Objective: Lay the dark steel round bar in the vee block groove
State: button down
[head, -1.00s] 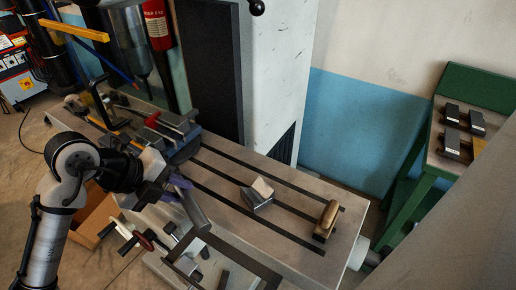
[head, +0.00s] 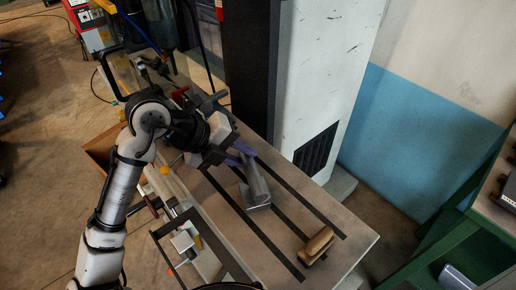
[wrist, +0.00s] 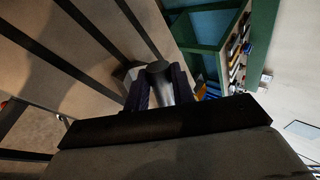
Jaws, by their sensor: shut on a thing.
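The dark steel round bar (head: 254,180) is held between the purple fingers of my gripper (head: 240,155), shut on its upper part. In the head view the bar slants down toward the vee block (head: 258,204) and covers most of it. In the wrist view the bar (wrist: 158,74) sticks out between the fingers (wrist: 155,93), with its dark round end facing away. A pale part of the vee block (wrist: 131,74) shows behind it there. The groove is hidden, and I cannot tell whether the bar touches the block.
The slotted machine table (head: 350,247) carries a brass-coloured block (head: 316,245) near its right end. A tall white machine column (head: 322,80) stands behind. A green bench (head: 470,215) is at the right. The table around the brass block is mostly clear.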

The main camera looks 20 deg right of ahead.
jog(key=shift+d+f, duration=0.1)
jog(key=shift+d, duration=0.15)
jog(key=shift+f+b, duration=1.8)
jog(key=shift+f, duration=1.4)
jog(key=c, duration=1.1)
grip_release()
jog(key=shift+a, duration=0.1)
jog(key=b+v, duration=0.2)
jog(key=v, duration=1.1)
jog(key=shift+a+r+b, duration=0.25)
jog(key=shift+r+b, duration=0.05)
jog(key=shift+b, duration=0.05)
